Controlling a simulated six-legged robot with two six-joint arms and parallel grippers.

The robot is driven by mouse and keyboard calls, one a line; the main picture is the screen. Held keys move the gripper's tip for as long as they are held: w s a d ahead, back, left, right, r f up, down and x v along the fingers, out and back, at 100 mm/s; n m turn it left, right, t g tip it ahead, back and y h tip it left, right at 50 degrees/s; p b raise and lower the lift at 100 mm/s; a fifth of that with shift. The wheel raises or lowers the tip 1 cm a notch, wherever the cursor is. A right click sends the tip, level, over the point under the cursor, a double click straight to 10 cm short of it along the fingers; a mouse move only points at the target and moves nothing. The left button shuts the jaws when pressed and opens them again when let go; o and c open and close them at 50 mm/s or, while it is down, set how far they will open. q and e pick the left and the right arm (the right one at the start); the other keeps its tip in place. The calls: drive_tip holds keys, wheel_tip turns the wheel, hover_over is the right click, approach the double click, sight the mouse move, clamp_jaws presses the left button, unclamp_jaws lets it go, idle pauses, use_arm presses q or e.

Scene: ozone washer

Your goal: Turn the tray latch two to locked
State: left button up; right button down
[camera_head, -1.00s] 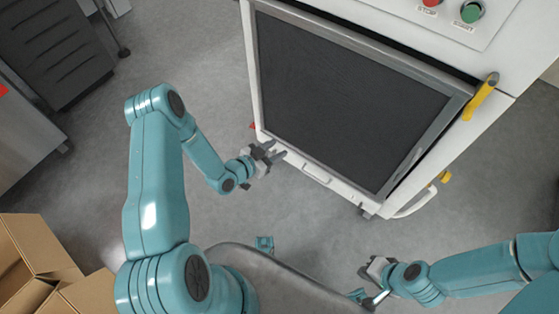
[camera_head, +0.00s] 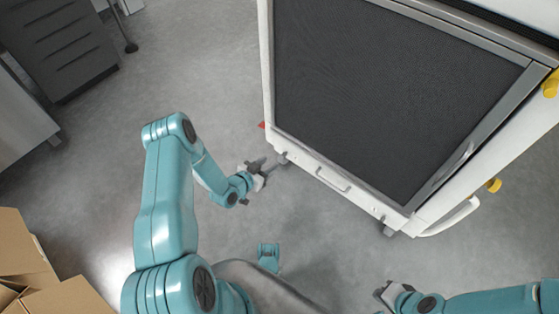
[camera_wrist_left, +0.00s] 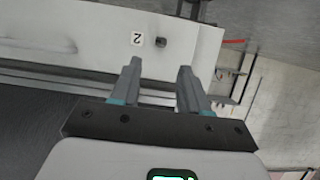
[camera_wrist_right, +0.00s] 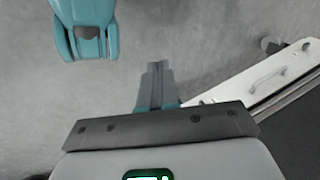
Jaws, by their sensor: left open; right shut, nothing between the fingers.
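In the left wrist view a small dark latch knob (camera_wrist_left: 161,43) stands on the white panel (camera_wrist_left: 80,22), beside a label with the number 2 (camera_wrist_left: 137,40). My left gripper (camera_wrist_left: 160,69) is open and empty, its fingertips spread to either side below the knob in the picture and apart from it. Which way the latch is turned is too small to tell. In the head view my left gripper (camera_head: 259,167) is beside the left lower corner of the washer (camera_head: 350,165). My right gripper (camera_wrist_right: 158,67) is shut and empty, over the floor.
The washer's front has a dark panel (camera_head: 390,90) and a white tray handle (camera_head: 333,179). A yellow knob (camera_head: 494,185) and white side rail (camera_head: 450,217) are at its right. Cardboard boxes (camera_head: 50,290) stand lower left, a dark cabinet (camera_head: 55,45) upper left. Open floor lies between.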

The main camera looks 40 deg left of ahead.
use_arm(q)
drive_tip(key=b+x, duration=0.2)
drive_tip(key=x, duration=0.5)
drive_tip(key=shift+w+b, duration=0.35)
use_arm(e)
drive_tip(key=shift+t, duration=0.5)
drive_tip(key=w+f, duration=0.1)
drive_tip(key=f, duration=0.1)
drive_tip(key=w+f, duration=0.1)
drive_tip(key=shift+w+d+f, duration=0.2)
drive_tip(key=shift+w+d, duration=0.1)
use_arm(q)
clamp_jaws()
